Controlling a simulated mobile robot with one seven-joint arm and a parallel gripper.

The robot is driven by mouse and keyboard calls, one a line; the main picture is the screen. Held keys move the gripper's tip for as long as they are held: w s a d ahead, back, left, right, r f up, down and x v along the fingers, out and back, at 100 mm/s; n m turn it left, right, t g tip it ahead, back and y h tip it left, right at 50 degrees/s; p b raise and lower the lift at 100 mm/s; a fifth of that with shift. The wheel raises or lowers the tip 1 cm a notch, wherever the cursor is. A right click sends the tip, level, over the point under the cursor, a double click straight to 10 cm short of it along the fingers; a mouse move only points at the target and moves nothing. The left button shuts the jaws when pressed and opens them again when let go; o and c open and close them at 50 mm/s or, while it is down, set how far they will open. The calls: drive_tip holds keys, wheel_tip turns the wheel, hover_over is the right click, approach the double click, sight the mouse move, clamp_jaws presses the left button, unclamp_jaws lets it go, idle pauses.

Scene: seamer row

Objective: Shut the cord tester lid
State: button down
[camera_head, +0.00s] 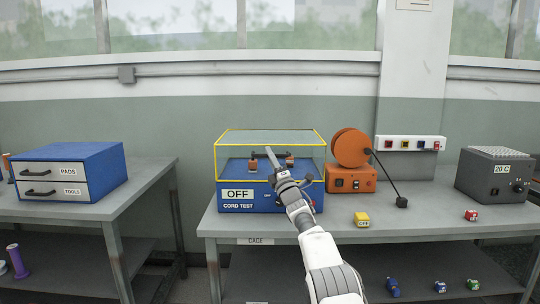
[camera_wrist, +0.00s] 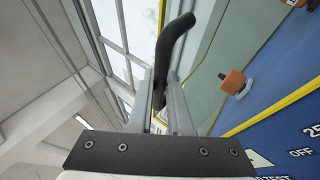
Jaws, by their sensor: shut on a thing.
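The cord tester (camera_head: 265,207) is a blue box marked OFF and CORD TEST on the left of the right-hand bench. Its clear lid (camera_head: 231,151) has yellow edges and stands over the blue bed, where two orange posts (camera_head: 253,166) show. The lid's lower front edge seems to run along the top of the blue base; I cannot tell whether it is fully down. My gripper (camera_head: 269,151) is at the lid's front. In the wrist view its two fingers (camera_wrist: 163,85) are shut on a black bar handle (camera_wrist: 177,42). One orange post (camera_wrist: 232,81) shows there too.
An orange reel unit (camera_head: 352,148) stands close to the tester's right, its cord ending in a black plug (camera_head: 401,202). A yellow block (camera_head: 361,219) and a grey 20 C box (camera_head: 494,173) are farther right. A blue drawer cabinet (camera_head: 70,170) stands on the left bench.

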drive_tip(key=shift+f, duration=0.7)
drive_tip(key=c, duration=1.1)
unclamp_jaws()
drive_tip(key=shift+r, duration=0.1)
drive_tip(key=shift+s, duration=0.15)
drive_tip(key=v, duration=1.7)
drive_tip(key=shift+s+d+r+p, duration=0.15)
drive_tip(key=shift+s+r+p, duration=0.1)
drive_tip(key=shift+p, duration=0.1)
